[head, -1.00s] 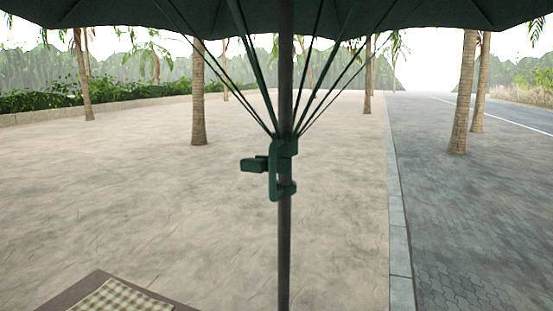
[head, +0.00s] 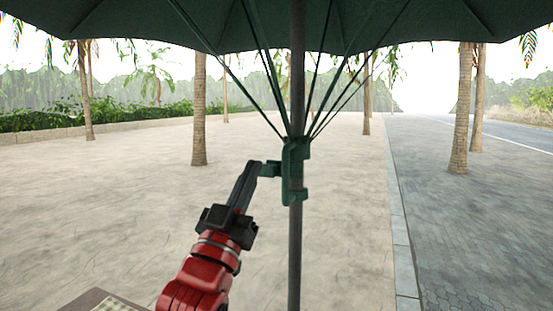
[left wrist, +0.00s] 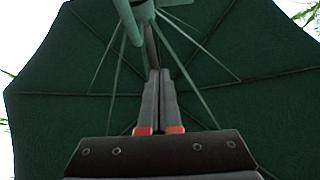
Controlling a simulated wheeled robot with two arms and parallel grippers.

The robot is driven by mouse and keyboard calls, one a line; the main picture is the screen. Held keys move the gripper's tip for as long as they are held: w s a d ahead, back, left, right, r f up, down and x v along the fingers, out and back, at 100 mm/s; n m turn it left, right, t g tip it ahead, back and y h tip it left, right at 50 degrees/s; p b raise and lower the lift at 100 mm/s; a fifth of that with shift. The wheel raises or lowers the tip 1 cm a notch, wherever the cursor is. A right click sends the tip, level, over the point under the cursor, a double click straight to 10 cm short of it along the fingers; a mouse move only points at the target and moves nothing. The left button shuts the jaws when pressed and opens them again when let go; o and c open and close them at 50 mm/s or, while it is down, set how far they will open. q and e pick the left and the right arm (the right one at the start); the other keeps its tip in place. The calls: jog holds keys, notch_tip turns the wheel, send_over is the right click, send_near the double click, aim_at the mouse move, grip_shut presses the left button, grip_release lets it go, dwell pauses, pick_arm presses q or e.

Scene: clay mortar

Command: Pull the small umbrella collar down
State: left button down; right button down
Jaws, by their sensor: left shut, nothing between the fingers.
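The green umbrella collar (head: 293,172) sits around the dark pole (head: 296,240), below the open green canopy (head: 350,22). Thin ribs run from the collar up to the canopy. A short handle (head: 271,169) sticks out from the collar's left side. My left gripper (head: 255,166) is shut and empty, its tips at or just beside the handle's left end; I cannot tell if they touch. In the left wrist view, the shut fingers (left wrist: 159,74) point up toward the collar (left wrist: 142,10) under the canopy. My right gripper is not in view.
A table corner (head: 88,301) with a checked cloth (head: 112,307) shows at the bottom left. Palm trunks (head: 199,110) stand farther off on the paving. The space around the pole is clear.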

aim_at(281, 149)
pick_arm(q)
jog(key=s+d+r+m+g, duration=0.2)
jog(key=s+r, duration=0.1)
jog(key=s, duration=0.1)
jog(key=d+p+x, duration=0.1)
jog(key=p+x, duration=0.7)
jog(key=x, duration=0.2)
jog(key=shift+g+h, duration=0.3)
jog(key=f, duration=0.3)
jog(key=f+p, duration=0.1)
jog(key=shift+w+a+f, duration=0.15)
jog(key=shift+a+f, duration=0.1)
jog(key=shift+a, duration=0.15)
